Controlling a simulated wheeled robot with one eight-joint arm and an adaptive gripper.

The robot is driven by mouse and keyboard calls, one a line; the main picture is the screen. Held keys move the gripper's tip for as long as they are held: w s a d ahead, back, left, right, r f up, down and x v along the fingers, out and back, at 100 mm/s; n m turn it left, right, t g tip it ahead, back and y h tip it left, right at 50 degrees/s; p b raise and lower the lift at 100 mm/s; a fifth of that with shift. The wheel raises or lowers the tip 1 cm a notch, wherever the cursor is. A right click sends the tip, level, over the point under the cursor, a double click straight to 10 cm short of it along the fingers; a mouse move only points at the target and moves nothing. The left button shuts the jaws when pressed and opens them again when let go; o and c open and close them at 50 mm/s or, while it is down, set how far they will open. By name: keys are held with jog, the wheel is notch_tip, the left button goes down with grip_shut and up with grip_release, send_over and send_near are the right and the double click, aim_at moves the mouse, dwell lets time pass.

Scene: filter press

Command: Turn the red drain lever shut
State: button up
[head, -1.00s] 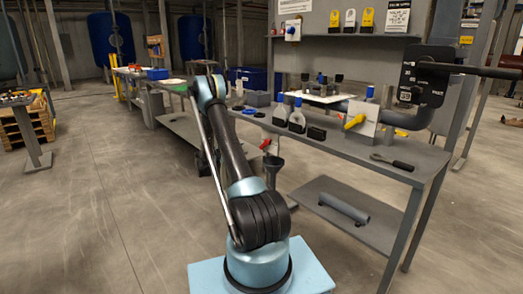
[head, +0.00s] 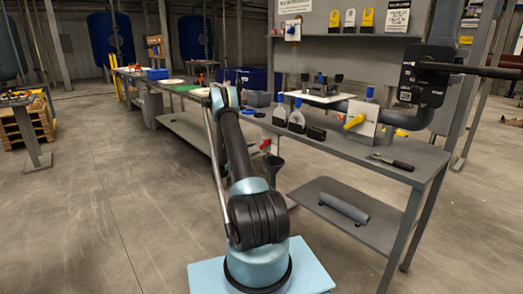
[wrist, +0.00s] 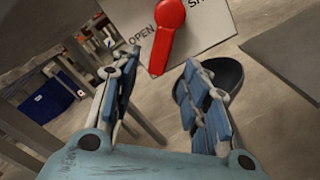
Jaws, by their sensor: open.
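The red drain lever (wrist: 168,35) is in the wrist view, in front of a pale plate (wrist: 205,22) lettered OPEN and, partly cut off, SH. The lever's narrow end points down in the picture, beside the word OPEN. In the head view the lever (head: 266,145) is small, just right of my arm, above a dark funnel (head: 273,166). My gripper (wrist: 158,76) is open and empty. Its fingers stand apart to either side below the lever, with the lever's narrow end near the gap. I cannot tell whether they touch it. My arm hides the gripper in the head view.
The funnel's dark round mouth (wrist: 216,76) lies behind my right finger in the wrist view. The grey bench (head: 350,155) holds bottles, a yellow handle (head: 354,121) and a wrench (head: 393,162). A lower shelf (head: 340,226) carries a grey cylinder.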

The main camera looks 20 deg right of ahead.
aim_at(261, 147)
jog(key=shift+x, duration=3.55)
grip_shut()
